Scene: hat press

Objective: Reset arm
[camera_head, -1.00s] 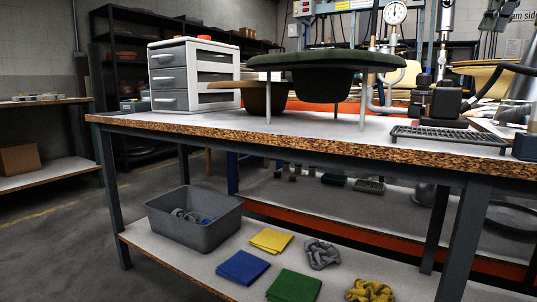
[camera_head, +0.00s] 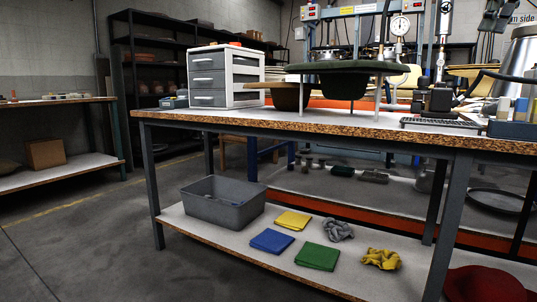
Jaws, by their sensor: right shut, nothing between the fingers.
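My right gripper (camera_head: 487,25) shows as a small dark shape at the top edge on the right, high above the workbench. Its fingers are shut with nothing between them, and it touches no hat or tool that I can see. The rest of the right arm is out of the frame or hard to tell from the machinery behind. My left gripper is not in view.
The workbench (camera_head: 260,120) holds a grey drawer unit (camera_head: 208,80), a dark green hat form (camera_head: 345,75) and a black grate (camera_head: 440,123). The lower shelf has a grey bin (camera_head: 225,207) and folded cloths (camera_head: 318,257). Open floor (camera_head: 70,240) lies left.

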